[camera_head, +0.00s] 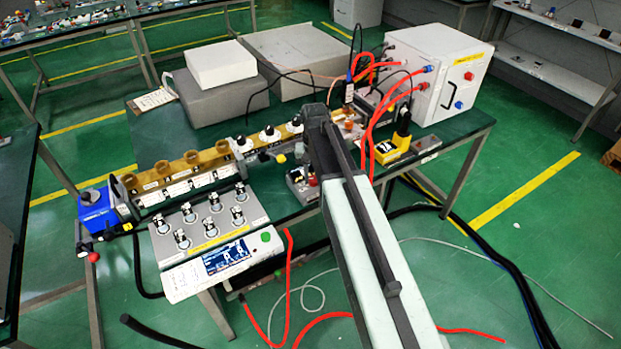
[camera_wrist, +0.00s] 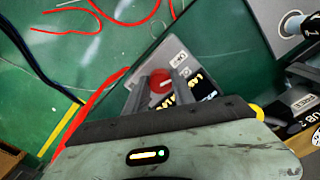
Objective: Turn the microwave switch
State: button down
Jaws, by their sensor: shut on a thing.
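The switch is a red round knob (camera_wrist: 161,82) on a small grey box with an ON label, seen in the wrist view. My gripper (camera_wrist: 160,84) has its two grey fingers on either side of the knob and is shut on it. The knob has a pale mark on its face. In the head view the grey switch box (camera_head: 302,190) sits at the table's front edge, left of my arm. My arm hides part of it, and my fingertips are hard to make out there.
A grey panel with several knobs (camera_head: 208,222) and a display unit (camera_head: 226,256) lie to the left. A brass waveguide rail (camera_head: 180,175) stands behind them. A white cabinet (camera_head: 440,75) with red cables is at the back right. Red hoses (camera_wrist: 95,105) run near the box.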

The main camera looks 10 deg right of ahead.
aim_at(314, 179)
jog(key=shift+w+d+n, duration=0.15)
jog(key=shift+n, duration=1.45)
jog(key=c, duration=1.1)
grip_release()
jog(key=shift+o, duration=0.2)
notch_tip(314, 179, up, 8)
jog(key=p, duration=0.8)
jog(key=shift+f, duration=0.1)
